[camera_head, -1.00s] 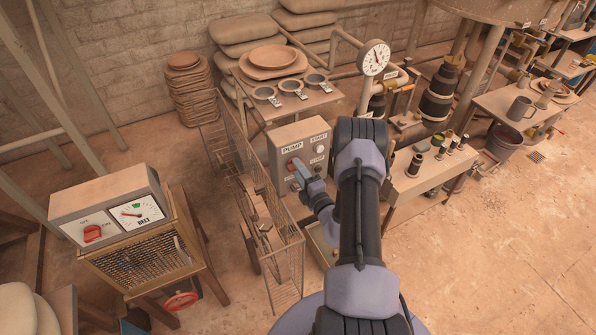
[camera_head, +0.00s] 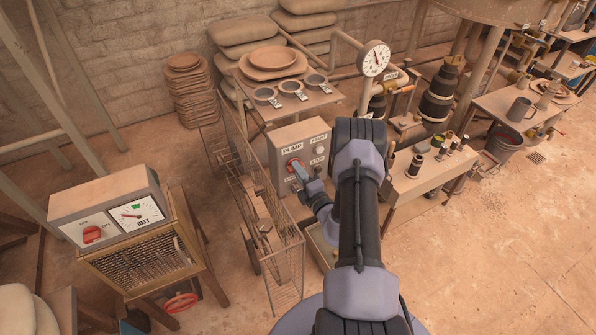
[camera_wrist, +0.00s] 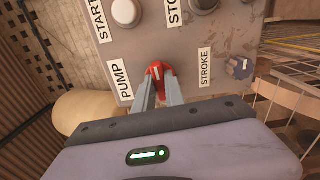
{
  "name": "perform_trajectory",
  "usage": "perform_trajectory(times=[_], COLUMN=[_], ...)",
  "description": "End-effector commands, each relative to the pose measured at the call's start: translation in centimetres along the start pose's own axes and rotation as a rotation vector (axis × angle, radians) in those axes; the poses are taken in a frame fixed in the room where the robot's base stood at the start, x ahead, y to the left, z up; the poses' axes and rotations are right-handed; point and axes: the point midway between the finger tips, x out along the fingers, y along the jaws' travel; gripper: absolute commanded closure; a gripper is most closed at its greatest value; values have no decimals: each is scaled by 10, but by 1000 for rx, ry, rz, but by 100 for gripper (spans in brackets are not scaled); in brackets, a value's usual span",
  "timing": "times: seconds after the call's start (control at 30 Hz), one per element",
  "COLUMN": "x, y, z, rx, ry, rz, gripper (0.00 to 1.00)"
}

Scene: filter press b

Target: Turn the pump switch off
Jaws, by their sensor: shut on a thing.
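The pump control box (camera_head: 298,153) is a grey panel with a PUMP label, START and STOP labels and round buttons. It also shows in the wrist view (camera_wrist: 222,72), turned sideways. The red pump switch (camera_wrist: 155,69) sits beside the PUMP label, with a white line on its top; its red also shows in the head view (camera_head: 294,166). My gripper (camera_wrist: 159,80) is shut on the red switch, with one finger on each side. The fingers hide part of the switch. The switch's OFF and ON marks cannot be read.
A wire guard (camera_head: 283,262) around a belt stands just left of the pump box. A belt box (camera_head: 110,212) with its own red switch and a dial stands further left. A bench (camera_head: 425,178) with small containers stands to the right.

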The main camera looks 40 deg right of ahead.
Motion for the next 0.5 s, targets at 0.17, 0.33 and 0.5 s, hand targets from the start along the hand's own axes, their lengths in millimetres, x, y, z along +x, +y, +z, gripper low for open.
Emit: perform_trajectory(times=[0.17, 0.33, 0.5], x=[0, 0, 0], y=[-1, -2, -2], z=[0, 0, 0], rx=[-114, -270, -432], ry=[0, 0, 0], rz=[0, 1, 0], gripper=[100, 100, 100])
